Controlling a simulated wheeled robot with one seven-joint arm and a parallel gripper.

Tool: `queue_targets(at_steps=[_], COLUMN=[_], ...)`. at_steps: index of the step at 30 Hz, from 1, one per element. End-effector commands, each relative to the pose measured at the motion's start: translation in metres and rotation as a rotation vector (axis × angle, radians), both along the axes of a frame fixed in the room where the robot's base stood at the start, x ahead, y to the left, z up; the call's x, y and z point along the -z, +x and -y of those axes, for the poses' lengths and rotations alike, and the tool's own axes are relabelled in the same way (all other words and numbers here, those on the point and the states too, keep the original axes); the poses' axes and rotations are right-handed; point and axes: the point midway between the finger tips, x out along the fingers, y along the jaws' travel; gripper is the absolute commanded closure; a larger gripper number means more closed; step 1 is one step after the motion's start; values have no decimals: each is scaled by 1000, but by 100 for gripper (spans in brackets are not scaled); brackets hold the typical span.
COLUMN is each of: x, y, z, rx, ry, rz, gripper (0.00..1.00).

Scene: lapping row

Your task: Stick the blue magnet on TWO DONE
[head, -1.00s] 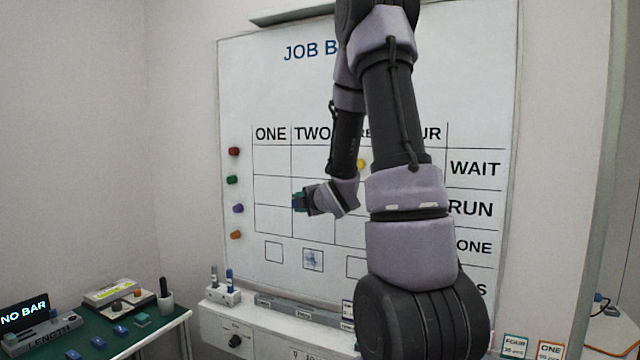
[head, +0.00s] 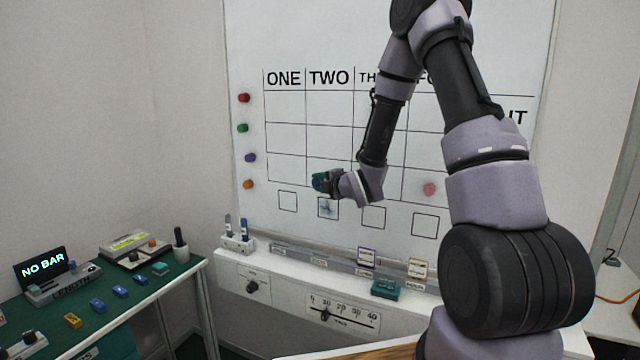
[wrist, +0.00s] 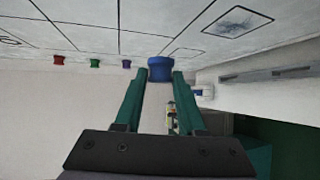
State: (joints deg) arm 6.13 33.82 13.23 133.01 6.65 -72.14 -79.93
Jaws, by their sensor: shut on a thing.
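The blue magnet (wrist: 160,68) is pinched between the green fingertips of my gripper (wrist: 159,76) in the wrist view. In the head view my gripper (head: 319,182) is at the whiteboard (head: 300,45), over the lower part of the TWO column (head: 328,78), in the bottom grid row. The magnet (head: 317,183) shows there as a small blue spot at the fingertips. I cannot tell whether it touches the board. The DONE label is hidden behind my arm.
Red (head: 243,98), green (head: 242,128), purple (head: 250,158) and orange (head: 249,184) magnets line the board's left side. A pink magnet (head: 430,190) is right of my gripper. A ledge (head: 300,262) runs below the board; a green bench (head: 100,300) stands left.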

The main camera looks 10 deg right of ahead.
Motion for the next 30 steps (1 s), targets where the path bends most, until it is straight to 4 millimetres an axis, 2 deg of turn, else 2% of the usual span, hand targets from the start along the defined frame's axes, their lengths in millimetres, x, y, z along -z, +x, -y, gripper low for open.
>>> queue_targets(at_steps=[30], x=[0], y=[54], z=[39], rx=[0], ry=[0], rz=[0], gripper=[100])
